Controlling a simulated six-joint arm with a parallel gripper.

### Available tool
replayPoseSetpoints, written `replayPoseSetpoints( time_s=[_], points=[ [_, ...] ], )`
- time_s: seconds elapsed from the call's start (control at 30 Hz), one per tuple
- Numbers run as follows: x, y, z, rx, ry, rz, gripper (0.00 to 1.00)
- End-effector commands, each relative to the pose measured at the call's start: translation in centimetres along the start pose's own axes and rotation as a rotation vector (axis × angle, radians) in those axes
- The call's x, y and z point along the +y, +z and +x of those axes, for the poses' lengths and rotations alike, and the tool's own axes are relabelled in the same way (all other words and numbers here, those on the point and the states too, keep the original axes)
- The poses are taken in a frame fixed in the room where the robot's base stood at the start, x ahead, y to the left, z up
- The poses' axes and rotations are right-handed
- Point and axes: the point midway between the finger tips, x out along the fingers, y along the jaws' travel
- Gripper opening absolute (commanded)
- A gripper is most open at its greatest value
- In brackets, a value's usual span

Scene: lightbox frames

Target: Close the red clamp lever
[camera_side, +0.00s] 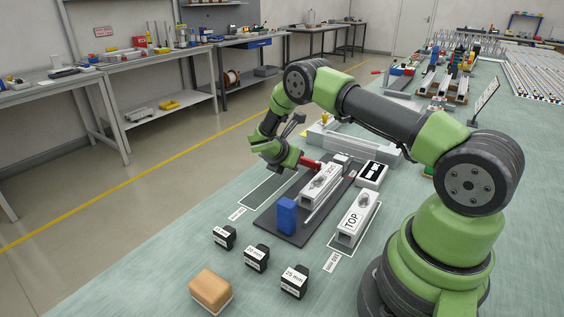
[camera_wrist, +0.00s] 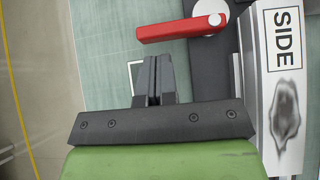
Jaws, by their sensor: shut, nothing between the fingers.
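The red clamp lever (camera_wrist: 180,29) lies almost level across the upper part of the wrist view, with its round silver pivot (camera_wrist: 210,14) at its right end. In the side view the red lever (camera_side: 311,164) shows beside the wrist. My gripper (camera_wrist: 153,62) is shut and empty, its fingertips just below the lever in the wrist view, with a small gap in the picture. Whether they touch it in depth I cannot tell. A white block marked SIDE (camera_wrist: 284,80) stands to the right of the lever, on the dark fixture plate (camera_side: 262,222).
A blue block (camera_side: 286,216) stands at the plate's near end. A white part marked TOP (camera_side: 355,222) lies on the right. Several black blocks (camera_side: 256,258) and a tan block (camera_side: 211,290) sit in front.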

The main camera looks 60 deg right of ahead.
Motion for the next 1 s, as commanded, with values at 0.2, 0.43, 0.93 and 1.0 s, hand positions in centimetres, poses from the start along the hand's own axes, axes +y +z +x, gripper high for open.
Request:
replayPoseSetpoints(
  time_s=[0.2, 0.43, 0.93, 1.0],
  points=[
    [-0.01, 1.06, 1.11, 0.000, 0.000, 0.000, 0.00],
    [0.01, 1.12, 1.16, 0.000, 0.000, 0.000, 0.00],
    [0.20, 1.32, 1.39, 0.000, 0.000, -0.001, 0.00],
    [0.23, 1.36, 1.44, 0.000, 0.000, 0.000, 0.00]
  ],
)
